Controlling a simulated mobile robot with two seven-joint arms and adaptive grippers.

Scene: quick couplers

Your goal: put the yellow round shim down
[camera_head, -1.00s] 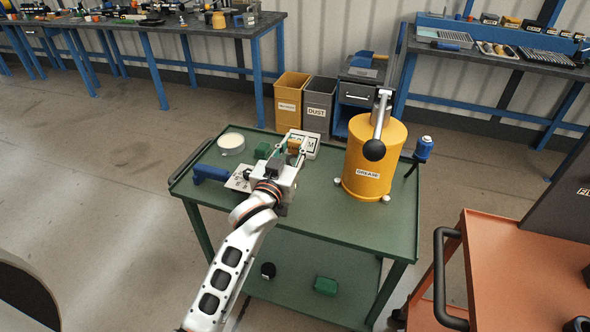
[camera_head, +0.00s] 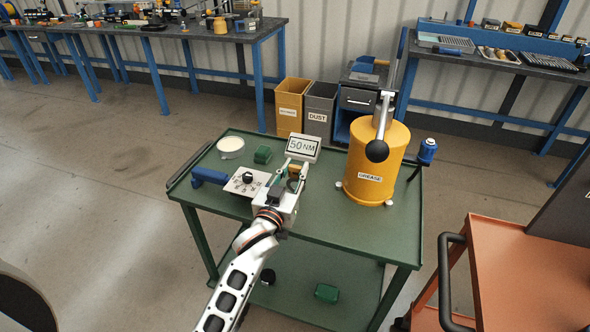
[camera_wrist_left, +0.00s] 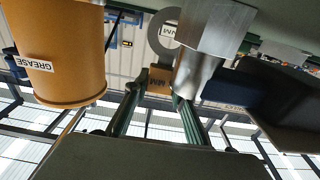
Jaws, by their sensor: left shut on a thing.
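My left gripper (camera_head: 292,173) is over the green cart top, in front of the 50 NM sign. It is shut on the yellow round shim (camera_head: 294,171), which shows only as a small orange-yellow patch between the fingers in the head view. The fingers and gripper body hide most of its shape. In the left wrist view the fingers (camera_wrist_left: 160,112) point toward the cart top, and I cannot clearly make out the shim. A silver stepped cylinder (camera_wrist_left: 208,45) covers part of one finger there. My right gripper is not in view.
The 50 NM sign (camera_head: 303,147), a green block (camera_head: 262,155), a white round tub (camera_head: 231,146), a plate with a black knob (camera_head: 242,184) and a blue item (camera_head: 209,176) surround the gripper. The orange grease drum (camera_head: 373,165) stands right. The cart's front right is clear.

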